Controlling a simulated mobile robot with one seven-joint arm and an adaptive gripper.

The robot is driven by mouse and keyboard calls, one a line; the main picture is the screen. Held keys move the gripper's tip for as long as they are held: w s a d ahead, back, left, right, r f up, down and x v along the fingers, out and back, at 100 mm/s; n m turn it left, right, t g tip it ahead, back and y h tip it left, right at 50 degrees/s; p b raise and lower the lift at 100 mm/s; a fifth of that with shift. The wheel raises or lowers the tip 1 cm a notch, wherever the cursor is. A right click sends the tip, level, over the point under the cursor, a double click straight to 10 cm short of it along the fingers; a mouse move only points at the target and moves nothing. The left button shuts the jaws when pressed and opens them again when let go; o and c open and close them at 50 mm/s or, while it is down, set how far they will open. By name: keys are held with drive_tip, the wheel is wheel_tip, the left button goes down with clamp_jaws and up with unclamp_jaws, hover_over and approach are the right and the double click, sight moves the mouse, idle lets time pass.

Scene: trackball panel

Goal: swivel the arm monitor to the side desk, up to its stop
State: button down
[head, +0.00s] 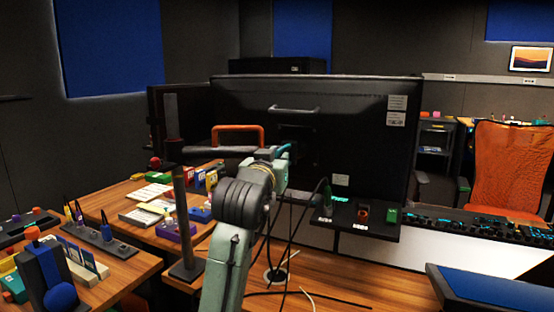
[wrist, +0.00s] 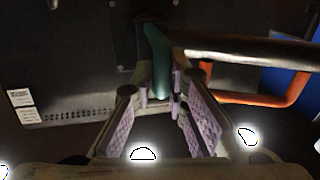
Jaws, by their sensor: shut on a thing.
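The arm monitor (head: 345,140) stands in the middle of the head view with its black back towards me. Its grey support arm (head: 232,150) runs from a dark upright post (head: 184,220) on the left to the monitor's back. An orange handle (head: 237,130) rises from that arm; it also shows at right in the wrist view (wrist: 262,99). My gripper (head: 277,165) is at the monitor's back, near the inner end of the arm. In the wrist view its fingers (wrist: 166,88) are shut on a teal handle (wrist: 157,55). The handle's lower end is partly hidden by the fingers.
A wooden side desk (head: 120,205) with notebooks and coloured blocks lies to the left. Cables (head: 285,275) hang below the monitor onto the wooden desk (head: 330,292). A small shelf (head: 345,222) with switches sits under the monitor. An orange chair (head: 505,165) stands at right.

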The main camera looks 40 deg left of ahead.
drive_tip(key=shift+s+a, duration=0.1)
drive_tip(key=shift+d, duration=0.4)
drive_tip(key=shift+w+d+r, duration=0.2)
drive_tip(key=shift+w+d, duration=0.15)
drive_tip(key=shift+d, duration=0.05)
drive_tip(key=shift+w+d, duration=0.35)
drive_tip(key=shift+d, duration=0.25)
drive_tip(key=c, duration=1.7)
unclamp_jaws()
drive_tip(key=shift+d, duration=0.15)
drive_tip(key=shift+o, duration=0.2)
drive_tip(key=shift+s+a+f, duration=0.1)
drive_tip(key=shift+a+f, duration=0.05)
drive_tip(key=shift+a, duration=0.1)
